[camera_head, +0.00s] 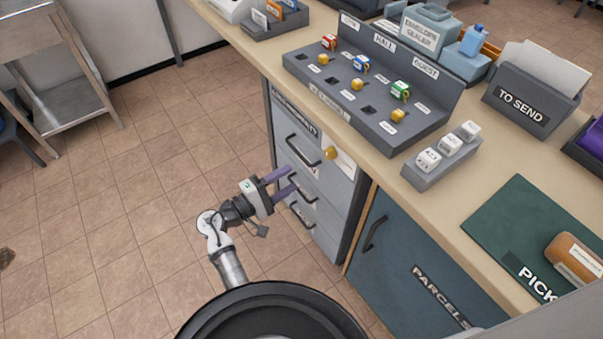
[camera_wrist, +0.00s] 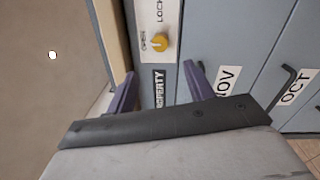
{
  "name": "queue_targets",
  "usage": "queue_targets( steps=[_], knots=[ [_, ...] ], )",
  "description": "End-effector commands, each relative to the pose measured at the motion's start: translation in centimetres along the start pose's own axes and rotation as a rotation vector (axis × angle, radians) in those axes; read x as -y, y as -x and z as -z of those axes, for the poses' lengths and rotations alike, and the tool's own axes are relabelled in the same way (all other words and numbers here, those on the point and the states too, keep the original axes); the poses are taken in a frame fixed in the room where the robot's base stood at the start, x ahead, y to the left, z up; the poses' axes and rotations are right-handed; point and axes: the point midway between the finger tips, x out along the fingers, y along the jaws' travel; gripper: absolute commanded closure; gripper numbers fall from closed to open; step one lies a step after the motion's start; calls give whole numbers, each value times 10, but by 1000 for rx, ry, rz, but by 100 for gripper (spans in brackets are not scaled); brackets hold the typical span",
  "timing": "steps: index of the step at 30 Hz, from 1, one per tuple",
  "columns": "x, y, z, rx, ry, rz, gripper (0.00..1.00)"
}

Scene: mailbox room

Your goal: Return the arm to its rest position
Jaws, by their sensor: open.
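My arm reaches out low over the floor in front of the grey drawer cabinet (camera_head: 318,215). My gripper (camera_head: 287,180) is open, its two purple fingers pointing toward the cabinet front. No object shows between the fingers. In the wrist view my gripper (camera_wrist: 158,90) faces the cabinet, with a yellow knob (camera_wrist: 160,44) on a white lock plate (camera_wrist: 152,18) beyond the fingertips. The head view also shows the yellow knob (camera_head: 330,153) beside the top drawer handle. I cannot tell whether a fingertip touches the cabinet.
The counter (camera_head: 375,165) above holds a grey key panel (camera_head: 330,85), white dice-like blocks (camera_head: 449,145), a "TO SEND" tray (camera_head: 522,108) and a green mat (camera_head: 510,225). A blue parcels cabinet (camera_head: 405,265) stands at right.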

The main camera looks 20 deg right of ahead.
Motion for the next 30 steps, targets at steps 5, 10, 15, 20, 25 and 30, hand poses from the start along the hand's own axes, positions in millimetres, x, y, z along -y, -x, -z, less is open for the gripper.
queue_targets(
  steps=[5,10,15,20,25,30],
  knots=[
    [0,16,0,0,-1,0,47],
    [0,18,0,1,-1,0,47],
    [0,18,0,1,-1,0,47],
    [0,18,0,1,-1,0,47],
    [-6,21,8,-33,-24,7,47],
    [-53,52,62,-297,-208,55,47]
  ],
)
